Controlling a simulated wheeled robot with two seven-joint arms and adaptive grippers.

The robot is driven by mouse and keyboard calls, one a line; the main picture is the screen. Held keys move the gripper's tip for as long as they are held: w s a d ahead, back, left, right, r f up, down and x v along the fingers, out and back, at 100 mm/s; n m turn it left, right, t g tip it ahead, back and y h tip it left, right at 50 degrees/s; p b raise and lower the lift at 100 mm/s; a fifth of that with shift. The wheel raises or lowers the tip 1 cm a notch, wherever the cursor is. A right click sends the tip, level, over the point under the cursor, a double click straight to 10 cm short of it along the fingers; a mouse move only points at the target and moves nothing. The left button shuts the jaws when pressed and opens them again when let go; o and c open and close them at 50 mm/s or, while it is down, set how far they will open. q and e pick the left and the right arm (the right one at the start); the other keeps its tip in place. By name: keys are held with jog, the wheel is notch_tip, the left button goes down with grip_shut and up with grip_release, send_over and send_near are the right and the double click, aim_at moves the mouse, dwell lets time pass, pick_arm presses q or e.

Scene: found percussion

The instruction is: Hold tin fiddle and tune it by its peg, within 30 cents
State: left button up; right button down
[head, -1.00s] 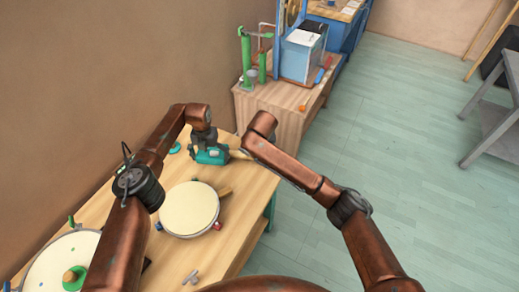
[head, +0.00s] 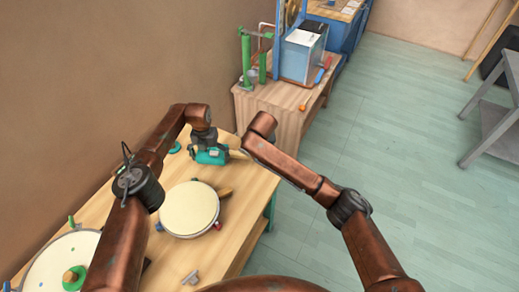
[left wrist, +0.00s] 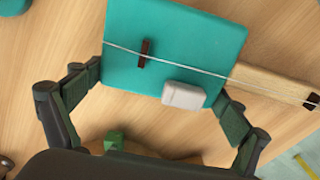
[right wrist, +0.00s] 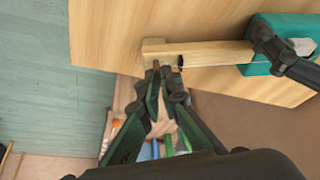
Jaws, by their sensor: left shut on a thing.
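The tin fiddle has a teal tin body (head: 212,157) near the far end of the wooden bench. A pale wooden neck (right wrist: 210,53) points right in the head view. In the left wrist view, a string crosses the teal body (left wrist: 195,35) over a brown bridge (left wrist: 144,53), beside a grey block (left wrist: 183,95). My left gripper (left wrist: 160,93) is shut across the body, one finger on each side. My right gripper (right wrist: 163,75) has its fingertips close together at the neck's end block. The peg is not clearly visible, and I cannot tell whether the tips grip it.
A cream round drum (head: 189,209) and a larger round one (head: 50,262) lie on the bench (head: 240,210) nearer me. A small grey piece (head: 190,278) lies at the front. A second wooden cabinet (head: 282,112) stands beyond. Open floor is to the right.

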jog(key=shift+a, duration=0.1)
jog(key=shift+m+h, duration=0.3)
jog(key=shift+m, duration=0.4)
jog(key=c, duration=2.6)
grip_release()
jog(key=o, duration=0.4)
jog(key=shift+o, duration=0.2)
jog(key=v, duration=1.2)
